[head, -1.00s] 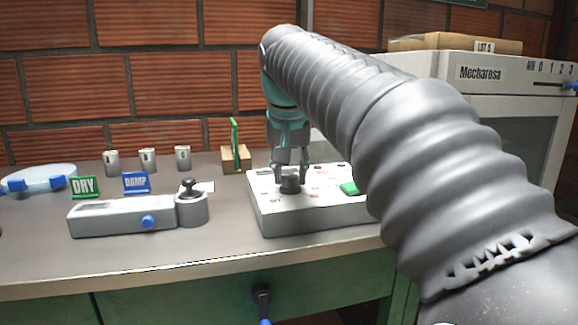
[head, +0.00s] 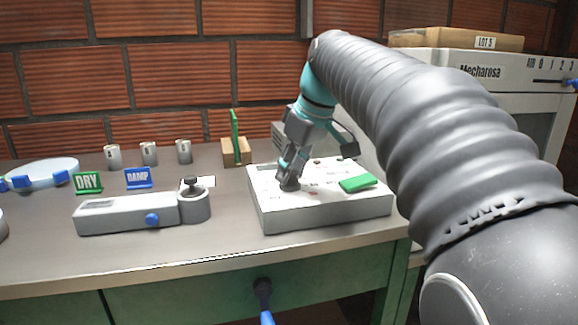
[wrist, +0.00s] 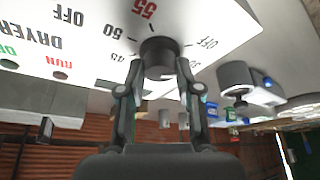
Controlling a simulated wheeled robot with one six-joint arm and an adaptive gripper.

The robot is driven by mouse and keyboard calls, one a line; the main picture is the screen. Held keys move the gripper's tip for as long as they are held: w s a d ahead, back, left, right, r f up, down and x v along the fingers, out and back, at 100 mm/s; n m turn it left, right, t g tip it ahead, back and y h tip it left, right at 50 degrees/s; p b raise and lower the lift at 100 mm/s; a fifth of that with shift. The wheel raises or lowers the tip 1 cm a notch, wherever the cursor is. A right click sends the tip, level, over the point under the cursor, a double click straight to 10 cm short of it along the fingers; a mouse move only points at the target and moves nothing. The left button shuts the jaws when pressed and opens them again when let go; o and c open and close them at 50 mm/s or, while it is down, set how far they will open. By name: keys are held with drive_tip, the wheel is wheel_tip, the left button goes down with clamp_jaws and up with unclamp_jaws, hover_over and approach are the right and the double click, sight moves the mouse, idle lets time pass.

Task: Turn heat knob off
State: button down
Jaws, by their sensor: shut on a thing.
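The heat knob (head: 289,185) is a short dark round knob on the left part of the white dryer control box (head: 330,212). In the wrist view the knob (wrist: 159,50) stands amid the upside-down marks 45, 50, a red 55 and OFF. My gripper (head: 288,175) is shut on the knob, with one finger on each side of it in the wrist view (wrist: 160,72). The gripper leans, its body up and to the right of the knob. I cannot tell which mark the knob points to.
To the left are a grey meter (head: 125,215) with a round cup, DRY (head: 88,183) and DAMP (head: 138,178) signs, and several small canisters. A wooden block (head: 236,152) with a green upright stands behind.

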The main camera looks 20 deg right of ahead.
drive_tip(key=shift+n+g+y, duration=0.3)
drive_tip(key=shift+n, duration=0.8)
drive_tip(key=c, duration=0.8)
unclamp_jaws()
drive_tip(key=shift+r, duration=0.1)
drive_tip(key=v, duration=1.1)
drive_tip(key=shift+d+r, duration=0.15)
drive_tip(key=shift+r, duration=0.15)
